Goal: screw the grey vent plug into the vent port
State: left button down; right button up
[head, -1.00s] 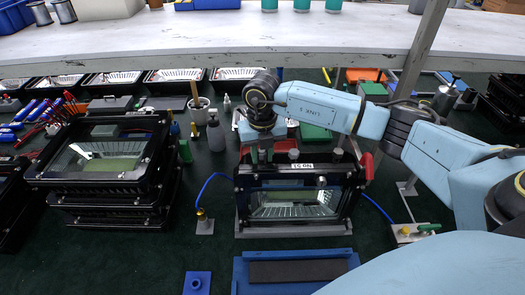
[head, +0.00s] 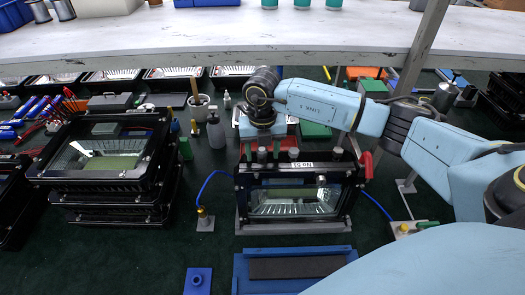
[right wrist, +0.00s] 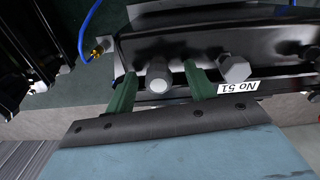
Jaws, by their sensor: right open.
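The black floodlight housing labelled No 51 (head: 348,205) stands upright on a grey base in the middle of the head view. A round grey plug (right wrist: 160,76), which looks like the vent plug, stands at its top edge; the port under it is hidden. My right gripper (head: 262,146) is above the housing's top left part. In the right wrist view its green fingers (right wrist: 160,70) are apart, one on each side of the round plug, with gaps visible. A grey hexagonal plug (right wrist: 234,68) stands beside the right finger. My left gripper is not in view.
A blue cable with a brass end (head: 204,212) is left of the housing. Stacked housings (head: 110,190) stand further left. A blue tray with a dark pad (head: 240,272) and a blue block (head: 198,280) lie in front. A white shelf (head: 200,45) spans the back.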

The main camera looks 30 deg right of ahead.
jog(key=shift+r+p, duration=2)
jog(key=shift+r, duration=1.15)
jog(key=shift+f, duration=0.1)
